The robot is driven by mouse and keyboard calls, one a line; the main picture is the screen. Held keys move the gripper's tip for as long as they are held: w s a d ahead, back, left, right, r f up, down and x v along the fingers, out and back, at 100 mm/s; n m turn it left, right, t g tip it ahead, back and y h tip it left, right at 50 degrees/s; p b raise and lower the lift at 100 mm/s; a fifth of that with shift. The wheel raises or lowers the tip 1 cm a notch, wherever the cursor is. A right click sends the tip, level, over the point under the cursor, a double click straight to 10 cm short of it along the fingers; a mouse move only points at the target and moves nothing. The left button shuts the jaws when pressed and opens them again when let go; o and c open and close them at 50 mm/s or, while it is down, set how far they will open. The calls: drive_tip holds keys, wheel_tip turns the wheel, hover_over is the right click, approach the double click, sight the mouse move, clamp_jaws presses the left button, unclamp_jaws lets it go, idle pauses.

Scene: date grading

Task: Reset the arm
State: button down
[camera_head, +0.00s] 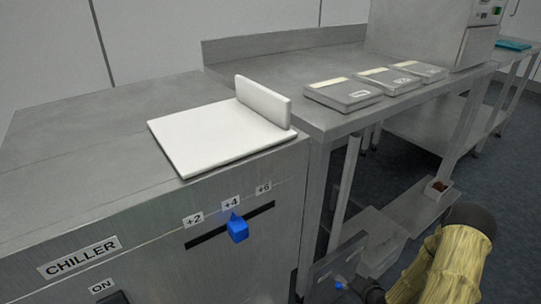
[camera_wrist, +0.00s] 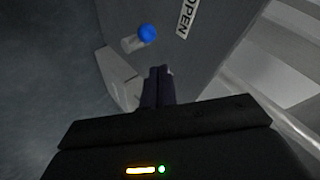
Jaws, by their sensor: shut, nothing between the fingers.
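My gripper (camera_wrist: 160,72) shows in the wrist view with its two dark fingers together and nothing between them. In the head view my arm, in a straw-coloured sleeve, comes in at the lower right, and its dark end is low in front of the chiller's right side. In the wrist view a blue knob (camera_wrist: 147,33) on a pale stem stands out from a grey panel beyond the fingertips, apart from them. A label reading OPEN (camera_wrist: 186,18) is on that panel.
The chiller (camera_head: 60,215) fills the left, with a blue slider (camera_head: 238,229) near +4 and a white board (camera_head: 205,135) on top. A steel bench (camera_head: 320,115) behind holds three grey lidded trays (camera_head: 343,94). A small box with brown contents (camera_head: 437,187) sits on the lower shelf.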

drive_tip(key=s+a+r+n+g+h+p, duration=0.1)
drive_tip(key=s+a+r+n+g, duration=0.25)
drive_tip(key=r, duration=0.85)
drive_tip(key=s+a+r+n+g+h+p, duration=0.1)
drive_tip(key=s+a+r+n+g+h, duration=0.2)
drive_tip(key=r, duration=0.9)
drive_tip(key=s+a+r+n+y+p, duration=0.2)
drive_tip(key=s+a+r, duration=0.4)
drive_tip(key=s+r, duration=0.25)
wheel_tip(320, 180, up, 36)
drive_tip(key=p, duration=3.6)
drive_tip(key=shift+w+r, duration=0.15)
drive_tip(key=shift+r, duration=0.1)
drive_tip(key=shift+d+m+g, duration=0.1)
drive_tip(key=shift+m+g, duration=0.15)
